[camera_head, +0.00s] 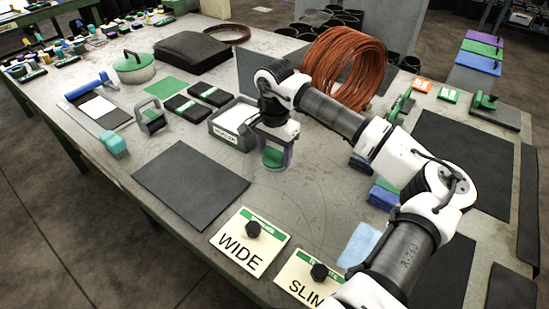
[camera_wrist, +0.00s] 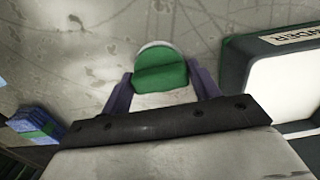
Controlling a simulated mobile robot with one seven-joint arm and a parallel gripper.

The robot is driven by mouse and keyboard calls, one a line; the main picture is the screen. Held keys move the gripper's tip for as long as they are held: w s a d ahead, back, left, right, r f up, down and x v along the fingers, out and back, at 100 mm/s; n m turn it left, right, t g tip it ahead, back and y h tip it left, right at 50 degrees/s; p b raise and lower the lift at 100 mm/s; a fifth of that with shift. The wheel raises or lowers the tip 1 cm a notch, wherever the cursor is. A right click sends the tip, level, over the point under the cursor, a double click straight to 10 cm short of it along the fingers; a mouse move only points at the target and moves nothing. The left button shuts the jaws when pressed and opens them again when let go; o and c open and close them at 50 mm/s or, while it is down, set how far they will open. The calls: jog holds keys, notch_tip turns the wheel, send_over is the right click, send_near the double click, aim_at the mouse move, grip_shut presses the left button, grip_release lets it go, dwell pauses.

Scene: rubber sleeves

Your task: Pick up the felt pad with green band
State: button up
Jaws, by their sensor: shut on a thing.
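My gripper (camera_head: 275,150) is low over the middle of the table, with its purple fingers on either side of a green, round-ended piece (camera_head: 272,158). In the wrist view, the gripper (camera_wrist: 161,80) is shut on this green piece (camera_wrist: 160,76), which has a pale rim at its far edge. I cannot tell whether the piece is the felt pad with green band, or whether it touches the table. Two dark flat pads with green markings, one on the left (camera_head: 184,107) and one on the right (camera_head: 211,95), lie beyond the gripper to the left.
A grey bin (camera_head: 228,137) with a white inside stands close left of my gripper; it also shows in the wrist view (camera_wrist: 238,62). A copper coil (camera_head: 345,68) stands behind. Blue blocks (camera_head: 383,195) lie to the right. A bare black mat (camera_head: 190,183) is front left.

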aim_at(275, 150)
jog(key=shift+c, duration=0.8)
notch_tip(275, 150, up, 20)
jog(key=b, duration=0.1)
jog(key=shift+b, duration=0.4)
jog(key=o, duration=0.4)
jog(key=c, duration=0.3)
jog(key=shift+w, duration=0.1)
dwell(0.5)
